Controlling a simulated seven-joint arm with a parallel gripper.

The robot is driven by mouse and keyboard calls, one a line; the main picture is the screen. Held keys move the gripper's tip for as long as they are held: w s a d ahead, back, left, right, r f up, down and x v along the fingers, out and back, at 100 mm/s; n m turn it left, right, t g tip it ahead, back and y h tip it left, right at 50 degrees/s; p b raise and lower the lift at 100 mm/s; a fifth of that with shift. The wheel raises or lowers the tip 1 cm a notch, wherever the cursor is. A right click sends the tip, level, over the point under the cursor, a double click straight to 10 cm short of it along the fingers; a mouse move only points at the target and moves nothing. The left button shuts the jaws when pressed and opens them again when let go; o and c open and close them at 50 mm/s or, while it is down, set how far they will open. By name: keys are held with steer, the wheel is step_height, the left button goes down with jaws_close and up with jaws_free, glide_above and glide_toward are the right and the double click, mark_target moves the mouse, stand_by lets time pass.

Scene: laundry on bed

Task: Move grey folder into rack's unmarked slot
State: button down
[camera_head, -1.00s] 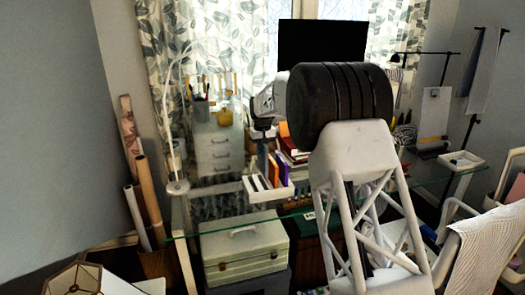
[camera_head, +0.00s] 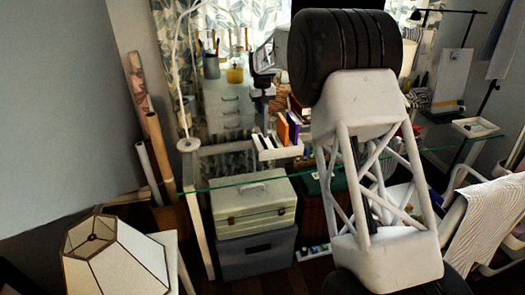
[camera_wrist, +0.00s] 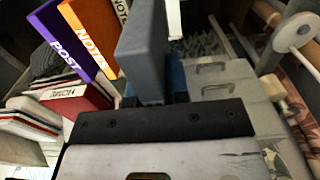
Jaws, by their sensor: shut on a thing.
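My gripper (camera_wrist: 155,100) is shut on a grey folder (camera_wrist: 145,45), which stands out from between the black fingers in the wrist view. In the head view my gripper (camera_head: 262,88) hangs above the left part of the white rack (camera_head: 283,154); the folder is hard to make out there. The rack holds an orange folder (camera_head: 283,129) and a purple folder (camera_head: 293,131) toward its right end. In the wrist view the orange folder (camera_wrist: 92,38) and purple folder (camera_wrist: 62,42) stand beside the held one. The unmarked slot cannot be told apart, and the held folder's lower end is unclear.
The rack stands on a glass desk (camera_head: 235,181). Books lie right of the rack, including a red one (camera_wrist: 78,100). A drawer unit (camera_head: 228,108) stands behind. A pale green case (camera_head: 253,205) is below the desk, and a lampshade (camera_head: 115,255) is at front left.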

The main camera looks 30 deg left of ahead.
mark_target(263, 128)
steer(key=shift+f, duration=3.1)
steer(key=shift+f, duration=0.15)
steer(key=shift+f, duration=1.75)
steer(key=shift+f, duration=0.1)
steer(key=c, duration=1.1)
jaws_free()
step_height(263, 128, up, 12)
